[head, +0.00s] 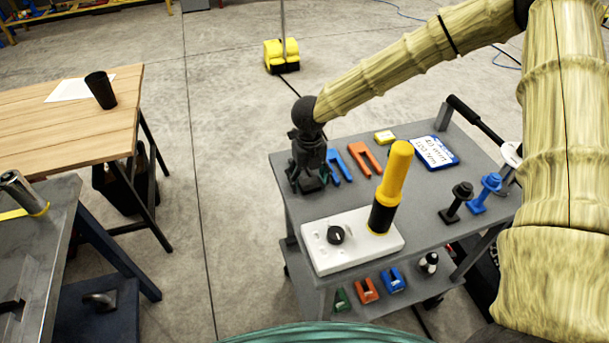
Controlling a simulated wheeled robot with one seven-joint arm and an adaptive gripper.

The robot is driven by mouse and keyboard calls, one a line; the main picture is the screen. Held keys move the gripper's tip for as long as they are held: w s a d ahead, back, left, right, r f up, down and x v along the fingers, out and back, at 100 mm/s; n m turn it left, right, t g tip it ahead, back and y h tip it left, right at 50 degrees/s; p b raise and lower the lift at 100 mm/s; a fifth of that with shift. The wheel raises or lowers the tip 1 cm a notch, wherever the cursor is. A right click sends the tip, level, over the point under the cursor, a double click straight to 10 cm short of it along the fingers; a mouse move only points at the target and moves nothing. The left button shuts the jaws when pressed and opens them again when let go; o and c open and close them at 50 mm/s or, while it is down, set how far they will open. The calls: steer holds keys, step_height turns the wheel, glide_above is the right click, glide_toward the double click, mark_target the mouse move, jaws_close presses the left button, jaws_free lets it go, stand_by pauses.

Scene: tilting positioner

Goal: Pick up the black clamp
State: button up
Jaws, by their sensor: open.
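My gripper (309,181) is at the left back corner of the cart top, pointing down, with its fingers open. A dark piece (313,184) shows low between the fingers, in line with a blue forked clamp (339,165) and an orange forked clamp (365,157) to its right. It looks like the black clamp, but the gripper hides most of it. I cannot tell whether the fingers touch it.
A wooden table (60,130) stands left.

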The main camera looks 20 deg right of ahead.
steer(key=shift+c, duration=0.4)
steer(key=c, duration=1.4)
steer(key=shift+c, duration=0.2)
